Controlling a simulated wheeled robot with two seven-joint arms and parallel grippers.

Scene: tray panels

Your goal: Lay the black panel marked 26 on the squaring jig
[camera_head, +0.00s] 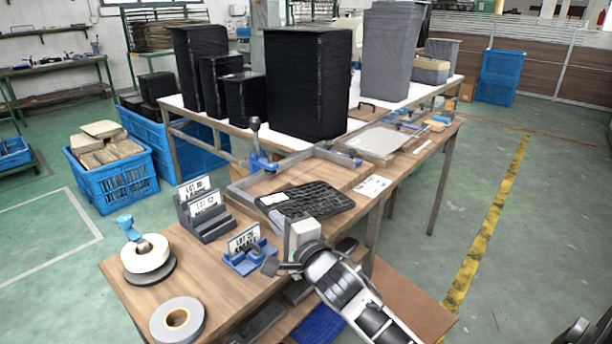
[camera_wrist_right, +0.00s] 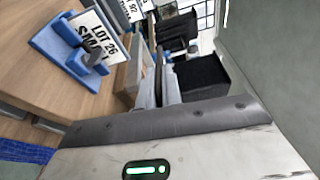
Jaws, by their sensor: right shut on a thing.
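The black panel (camera_head: 318,201) is a ribbed, grid-like sheet with a white label at its left end; its number is too small to read. My right gripper (camera_head: 301,232) is at the panel's near edge and shut on it; the fingertips are largely hidden. The squaring jig (camera_head: 236,192) is a grey angled frame on the wooden table with a blue clamp, just behind the panel. The panel covers part of the view of the board in front of the frame; I cannot tell whether it touches it. My left gripper is not in view.
A blue stand with a LOT 26 card (camera_head: 243,258) is close left of my right gripper, also in the right wrist view (camera_wrist_right: 65,50). Grey card holders (camera_head: 205,215) and tape rolls (camera_head: 177,320) stand left. Tall black stacks (camera_head: 308,85) stand behind the jig.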

